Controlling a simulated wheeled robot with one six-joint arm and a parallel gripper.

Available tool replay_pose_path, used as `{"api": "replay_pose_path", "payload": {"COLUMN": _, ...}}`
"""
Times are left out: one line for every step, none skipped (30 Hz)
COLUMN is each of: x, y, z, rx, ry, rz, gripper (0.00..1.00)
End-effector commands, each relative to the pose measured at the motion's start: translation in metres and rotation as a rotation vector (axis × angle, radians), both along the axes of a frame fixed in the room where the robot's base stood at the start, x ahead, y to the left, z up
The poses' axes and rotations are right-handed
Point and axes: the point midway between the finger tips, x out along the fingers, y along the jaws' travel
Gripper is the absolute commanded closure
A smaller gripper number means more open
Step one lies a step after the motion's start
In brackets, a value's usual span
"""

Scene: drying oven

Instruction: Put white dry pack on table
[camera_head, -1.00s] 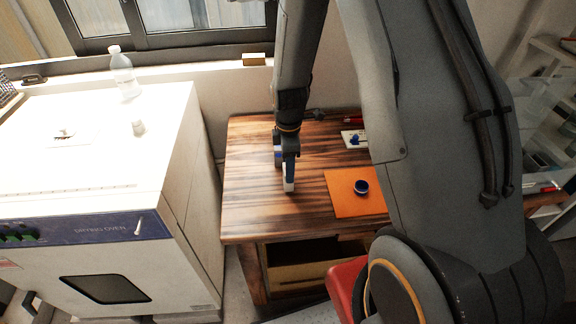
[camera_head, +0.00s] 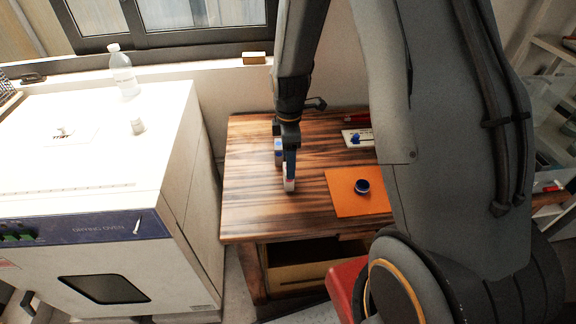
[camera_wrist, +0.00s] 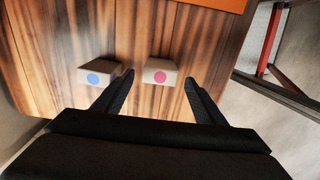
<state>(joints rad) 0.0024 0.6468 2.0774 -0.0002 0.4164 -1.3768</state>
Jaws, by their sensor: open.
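A small white pack with a pink dot (camera_wrist: 161,72) stands on the wooden table (camera_head: 245,205). It also shows in the head view (camera_head: 289,184), just below my gripper (camera_head: 290,165). In the wrist view my gripper (camera_wrist: 158,84) is open, with its two dark fingers spread on either side of this pack and a gap visible at each side. A second white pack with a blue dot (camera_wrist: 98,74) stands on the table to its left, outside the left finger. It shows partly in the head view (camera_head: 278,152), beside my gripper.
An orange mat (camera_head: 345,200) with a dark blue round item (camera_head: 362,186) lies right of the packs. A small white tray (camera_head: 352,138) is behind it.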

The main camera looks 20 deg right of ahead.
Motion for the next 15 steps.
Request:
{"api": "replay_pose_path", "payload": {"x": 0.002, "y": 0.000, "z": 0.008, "rx": 0.000, "ry": -0.005, "rz": 0.000, "gripper": 0.35}}
{"api": "replay_pose_path", "payload": {"x": 0.002, "y": 0.000, "z": 0.013, "rx": 0.000, "ry": -0.005, "rz": 0.000, "gripper": 0.35}}
{"api": "replay_pose_path", "payload": {"x": 0.001, "y": 0.000, "z": 0.020, "rx": 0.000, "ry": -0.004, "rz": 0.000, "gripper": 0.35}}
{"api": "replay_pose_path", "payload": {"x": 0.001, "y": 0.000, "z": 0.025, "rx": 0.000, "ry": -0.004, "rz": 0.000, "gripper": 0.35}}
{"api": "replay_pose_path", "payload": {"x": 0.001, "y": 0.000, "z": 0.030, "rx": 0.000, "ry": -0.004, "rz": 0.000, "gripper": 0.35}}
{"api": "replay_pose_path", "payload": {"x": 0.002, "y": 0.000, "z": 0.037, "rx": 0.000, "ry": -0.004, "rz": 0.000, "gripper": 0.35}}
{"api": "replay_pose_path", "payload": {"x": 0.001, "y": 0.000, "z": 0.042, "rx": 0.000, "ry": -0.004, "rz": 0.000, "gripper": 0.35}}
{"api": "replay_pose_path", "payload": {"x": 0.001, "y": 0.000, "z": 0.046, "rx": 0.000, "ry": -0.003, "rz": 0.000, "gripper": 0.35}}
{"api": "replay_pose_path", "payload": {"x": 0.001, "y": 0.000, "z": 0.053, "rx": 0.000, "ry": -0.004, "rz": 0.000, "gripper": 0.35}}
{"api": "replay_pose_path", "payload": {"x": 0.001, "y": 0.000, "z": 0.058, "rx": 0.000, "ry": -0.003, "rz": 0.000, "gripper": 0.35}}
{"api": "replay_pose_path", "payload": {"x": 0.001, "y": 0.000, "z": 0.063, "rx": 0.000, "ry": -0.004, "rz": 0.000, "gripper": 0.35}}
{"api": "replay_pose_path", "payload": {"x": 0.001, "y": 0.000, "z": 0.068, "rx": 0.001, "ry": -0.002, "rz": 0.000, "gripper": 0.35}}
{"api": "replay_pose_path", "payload": {"x": 0.001, "y": 0.000, "z": 0.072, "rx": 0.001, "ry": -0.002, "rz": 0.000, "gripper": 0.35}}
{"api": "replay_pose_path", "payload": {"x": 0.001, "y": 0.000, "z": 0.076, "rx": 0.000, "ry": -0.003, "rz": 0.000, "gripper": 0.35}}
{"api": "replay_pose_path", "payload": {"x": 0.001, "y": 0.000, "z": 0.080, "rx": 0.000, "ry": -0.001, "rz": 0.000, "gripper": 0.35}}
